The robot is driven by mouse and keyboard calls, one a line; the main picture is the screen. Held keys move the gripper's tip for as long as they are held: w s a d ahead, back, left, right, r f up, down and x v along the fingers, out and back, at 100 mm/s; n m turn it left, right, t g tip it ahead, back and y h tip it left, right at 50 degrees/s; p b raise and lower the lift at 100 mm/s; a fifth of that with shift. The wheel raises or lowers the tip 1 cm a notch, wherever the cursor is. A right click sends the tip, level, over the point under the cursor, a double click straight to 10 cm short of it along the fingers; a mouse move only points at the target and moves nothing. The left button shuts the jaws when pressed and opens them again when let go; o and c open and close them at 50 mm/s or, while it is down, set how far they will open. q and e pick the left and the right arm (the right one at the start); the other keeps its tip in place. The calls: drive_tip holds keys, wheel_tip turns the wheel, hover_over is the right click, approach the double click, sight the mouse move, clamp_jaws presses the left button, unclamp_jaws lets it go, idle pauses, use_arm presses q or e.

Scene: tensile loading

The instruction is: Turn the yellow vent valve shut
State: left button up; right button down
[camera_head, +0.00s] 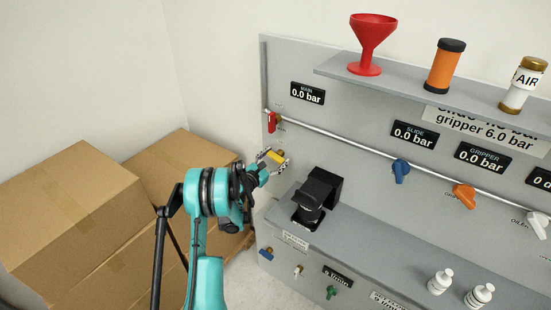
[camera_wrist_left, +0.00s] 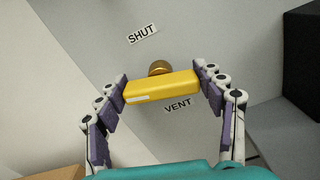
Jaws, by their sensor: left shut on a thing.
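The yellow vent valve handle (camera_wrist_left: 162,87) sits on a brass stem (camera_wrist_left: 159,69) on the grey panel. In the left wrist view it lies nearly level, tilted slightly up to the right, between a SHUT label (camera_wrist_left: 143,34) above and a VENT label (camera_wrist_left: 178,106) below. My left gripper (camera_wrist_left: 161,88) is shut on the handle, one finger at each end. In the head view the yellow handle (camera_head: 276,157) shows small at the panel's left edge, with my left gripper (camera_head: 271,160) around it. My right gripper is not in view.
A red valve handle (camera_head: 271,122) is just above the vent valve. A black device (camera_head: 317,192) stands on the lower shelf to the right. Cardboard boxes (camera_head: 75,205) stand at the left. Blue (camera_head: 401,170) and orange (camera_head: 464,195) valve handles are farther right.

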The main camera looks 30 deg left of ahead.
use_arm(q)
drive_tip(key=m, duration=0.4)
drive_tip(key=shift+d+m, duration=0.1)
drive_tip(key=shift+m, duration=0.2)
drive_tip(key=m, duration=0.3)
drive_tip(key=shift+f+m, duration=0.1)
drive_tip(key=shift+m, duration=0.2)
drive_tip(key=m, duration=0.7)
drive_tip(key=shift+d+f, duration=0.1)
drive_tip(key=shift+f, duration=0.05)
drive_tip(key=o, duration=1.2)
drive_tip(key=shift+c, duration=0.2)
drive_tip(key=shift+s, duration=0.15)
drive_tip(key=s, duration=1.1)
drive_tip(key=shift+s+a, duration=0.35)
drive_tip(key=shift+a, duration=0.1)
